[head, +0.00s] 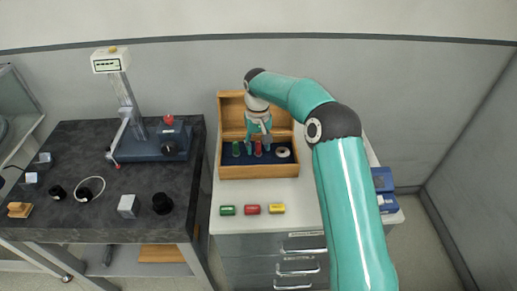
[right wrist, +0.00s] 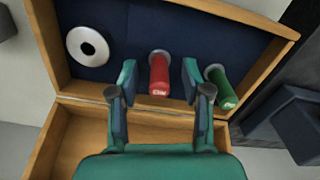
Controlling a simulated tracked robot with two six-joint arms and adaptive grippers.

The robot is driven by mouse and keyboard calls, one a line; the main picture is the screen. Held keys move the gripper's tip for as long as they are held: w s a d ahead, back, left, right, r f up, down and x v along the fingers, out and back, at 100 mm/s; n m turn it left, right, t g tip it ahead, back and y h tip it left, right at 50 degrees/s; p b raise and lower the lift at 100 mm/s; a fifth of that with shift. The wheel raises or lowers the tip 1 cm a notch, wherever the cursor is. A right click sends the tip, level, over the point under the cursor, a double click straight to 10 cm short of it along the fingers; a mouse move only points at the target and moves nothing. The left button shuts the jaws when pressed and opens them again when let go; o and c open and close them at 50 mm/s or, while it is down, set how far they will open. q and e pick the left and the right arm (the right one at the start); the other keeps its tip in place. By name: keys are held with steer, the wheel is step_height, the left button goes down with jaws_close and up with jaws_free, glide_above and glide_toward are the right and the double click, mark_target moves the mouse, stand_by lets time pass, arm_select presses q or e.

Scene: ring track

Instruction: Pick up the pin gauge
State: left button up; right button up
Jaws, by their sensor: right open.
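A wooden box (head: 258,172) with a dark blue lining stands open on the white cabinet top. In it stand a green cylindrical gauge (head: 236,149), a red cylindrical gauge (head: 258,150) and a pale ring (head: 283,152). Which one is the pin gauge I cannot tell. My right gripper (head: 259,147) is open over the box. In the right wrist view its fingers stand either side of the red gauge (right wrist: 159,75), with nothing shown gripped. The green gauge (right wrist: 221,88) is just outside the right finger, and the ring (right wrist: 88,46) is to the left. My left gripper is out of view.
Green (head: 228,210), red (head: 252,209) and yellow (head: 277,209) small pieces lie in front of the box. A dark bench (head: 100,215) on the left bears a measuring stand (head: 165,142) and small parts. Blue items (head: 384,182) sit right of my arm.

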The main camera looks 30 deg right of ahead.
steer(key=shift+s, duration=0.1)
jaws_close()
steer(key=shift+r, duration=0.15)
